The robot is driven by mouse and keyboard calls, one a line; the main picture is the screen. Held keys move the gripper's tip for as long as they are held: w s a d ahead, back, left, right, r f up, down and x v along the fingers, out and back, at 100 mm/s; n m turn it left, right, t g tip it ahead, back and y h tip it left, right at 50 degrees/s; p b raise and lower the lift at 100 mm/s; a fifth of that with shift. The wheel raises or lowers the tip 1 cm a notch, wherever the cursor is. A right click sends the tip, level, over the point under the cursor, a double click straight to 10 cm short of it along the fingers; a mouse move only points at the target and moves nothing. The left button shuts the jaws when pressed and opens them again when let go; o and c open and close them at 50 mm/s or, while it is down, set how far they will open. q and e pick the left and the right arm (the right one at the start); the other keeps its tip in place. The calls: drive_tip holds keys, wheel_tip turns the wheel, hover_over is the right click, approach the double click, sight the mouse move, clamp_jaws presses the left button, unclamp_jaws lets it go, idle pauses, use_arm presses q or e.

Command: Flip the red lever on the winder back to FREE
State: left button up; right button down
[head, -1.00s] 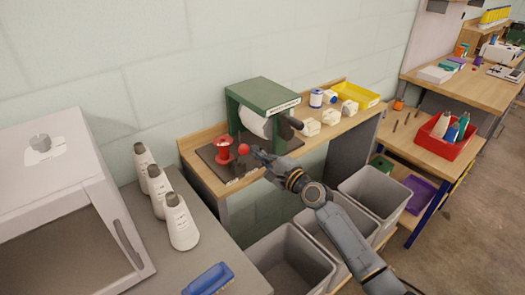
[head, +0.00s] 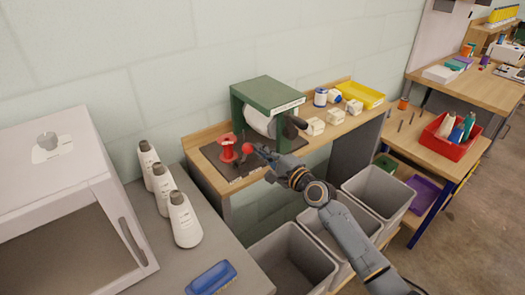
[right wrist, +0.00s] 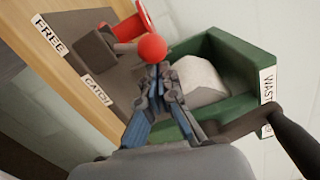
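The lever's red ball knob (head: 247,148) is at the front of the dark plate on the small wooden bench, beside the red spool (head: 228,150). In the right wrist view the knob (right wrist: 152,47) is on a short rod from a dark block (right wrist: 97,50). The FREE label (right wrist: 47,35) and the CATCH label (right wrist: 97,90) are along the plate's edge. I cannot tell which label the lever points to. My right gripper (right wrist: 158,72) looks shut, with its fingertips close together right at the knob, not around it. Contact is unclear. My left gripper is out of view.
The green housing (head: 268,90) with a white roll stands just behind the lever. White blocks and a yellow tray (head: 360,94) are to its right. Grey bins (head: 290,258) stand below. Bottles (head: 184,220) stand at the left.

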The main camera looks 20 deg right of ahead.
sight(248, 144)
drive_tip(key=shift+s+a+r+n, duration=0.1)
drive_tip(key=shift+a+r+n, duration=0.1)
drive_tip(key=shift+a+n, duration=0.1)
drive_tip(key=shift+s+a+r+n+p, duration=0.15)
drive_tip(key=shift+a+r+n+p, duration=0.25)
drive_tip(key=shift+n+p, duration=0.25)
drive_tip(key=n, duration=0.1)
drive_tip(key=a+r+n+p, duration=0.1)
drive_tip(key=shift+s+a+n, duration=0.1)
drive_tip(key=shift+s+n, duration=0.1)
drive_tip(key=shift+n, duration=0.15)
drive_tip(key=shift+s+a+r+n+p, duration=0.1)
drive_tip(key=shift+s+a+n+p, duration=0.1)
drive_tip(key=shift+a+n+p, duration=0.55)
drive_tip(key=shift+s+a+f+n+p, duration=0.1)
drive_tip(key=shift+s+a+n+p, duration=0.3)
drive_tip(key=shift+n, duration=0.7)
drive_tip(key=shift+a+r+n+p, duration=0.1)
drive_tip(key=shift+a+n+p, duration=0.3)
drive_tip(key=shift+n+p, duration=0.45)
